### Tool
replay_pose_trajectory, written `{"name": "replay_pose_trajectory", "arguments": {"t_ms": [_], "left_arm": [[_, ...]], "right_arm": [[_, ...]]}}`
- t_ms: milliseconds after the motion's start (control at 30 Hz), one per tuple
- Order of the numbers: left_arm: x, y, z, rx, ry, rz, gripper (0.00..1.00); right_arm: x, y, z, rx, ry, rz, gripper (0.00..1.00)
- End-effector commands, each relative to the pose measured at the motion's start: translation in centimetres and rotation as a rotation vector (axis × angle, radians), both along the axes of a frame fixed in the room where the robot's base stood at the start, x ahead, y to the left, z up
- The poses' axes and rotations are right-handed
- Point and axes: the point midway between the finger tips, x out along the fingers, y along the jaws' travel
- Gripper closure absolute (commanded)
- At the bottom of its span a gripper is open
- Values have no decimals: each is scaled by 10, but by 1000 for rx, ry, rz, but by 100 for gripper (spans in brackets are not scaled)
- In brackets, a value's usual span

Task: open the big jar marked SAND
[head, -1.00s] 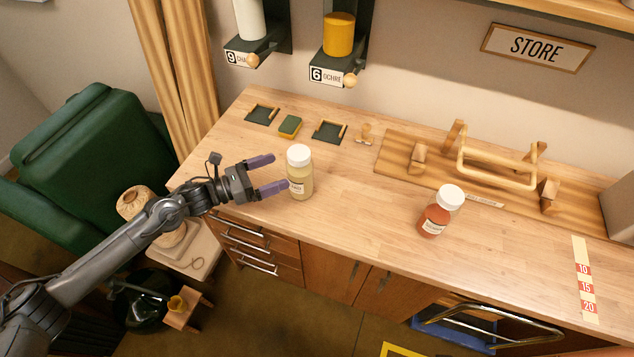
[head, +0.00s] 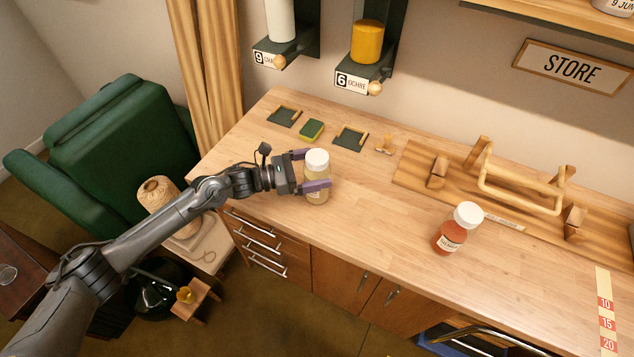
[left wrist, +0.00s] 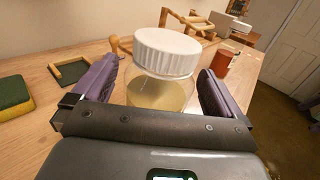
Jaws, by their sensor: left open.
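A jar of pale sand-coloured powder with a white lid (head: 317,163) stands upright on the wooden table, lid on. Its label is mostly hidden by my gripper, so I cannot read it. My left gripper (head: 311,170) is open, with one purple finger on each side of the jar near its upper part. In the left wrist view the ribbed white lid (left wrist: 167,50) sits between the two fingers, with gaps on both sides. A second jar (head: 453,236), with red-orange powder and a white lid, stands to the right.
A wooden rack with a handle (head: 520,190) stands at the back right. A green sponge (head: 311,130) and dark trays (head: 348,138) lie behind the sand-coloured jar. A numbered strip (head: 606,318) lies at the right. The tabletop between the jars is clear.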

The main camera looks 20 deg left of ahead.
Motion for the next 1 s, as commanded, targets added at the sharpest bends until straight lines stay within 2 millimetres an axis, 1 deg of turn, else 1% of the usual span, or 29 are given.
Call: {"name": "replay_pose_trajectory", "arguments": {"t_ms": [100, 200, 467, 500, 567, 1000], "left_arm": [[9, -13, 1, -2, -1, 0, 0], [13, -18, 0, -1, 1, 0, 0], [14, -20, 0, 1, 1, 0, 0], [14, -20, 0, 1, 1, 0, 2], [14, -20, 0, 1, 1, 0, 11], [14, -19, 0, 1, 1, 1, 78]], "right_arm": [[0, 0, 2, 0, 0, 0, 0], [0, 0, 2, 0, 0, 0, 0], [0, 0, 2, 0, 0, 0, 0], [0, 0, 2, 0, 0, 0, 0], [0, 0, 2, 0, 0, 0, 0], [0, 0, 2, 0, 0, 0, 0]]}}
